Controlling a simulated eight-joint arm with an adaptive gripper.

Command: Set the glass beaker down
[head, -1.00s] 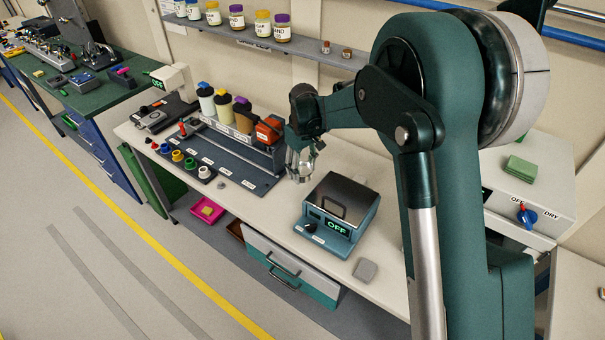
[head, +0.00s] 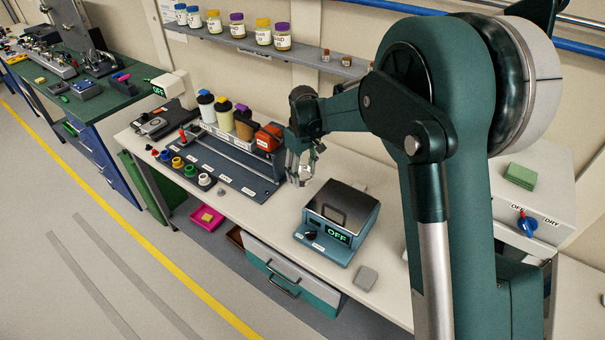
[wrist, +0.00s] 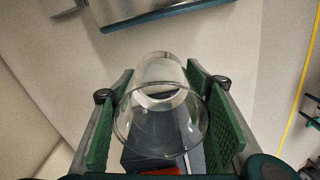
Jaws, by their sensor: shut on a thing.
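The clear glass beaker (wrist: 160,125) shows in the wrist view between the two green finger pads of my gripper (wrist: 165,110). The pads are shut on its sides, and its round rim faces the camera. In the head view my gripper (head: 299,172) points down over the white bench (head: 275,215), between the dark rack tray and the blue device. The beaker (head: 304,177) is small and hard to make out there. I cannot tell whether its base touches the bench.
The blue device (head: 340,212) with a lid and an "OFF" display stands right of my gripper. The dark rack tray (head: 245,180) with bottles and an orange item (head: 269,138) is on the left. A grey pad (head: 366,279) lies at the front right.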

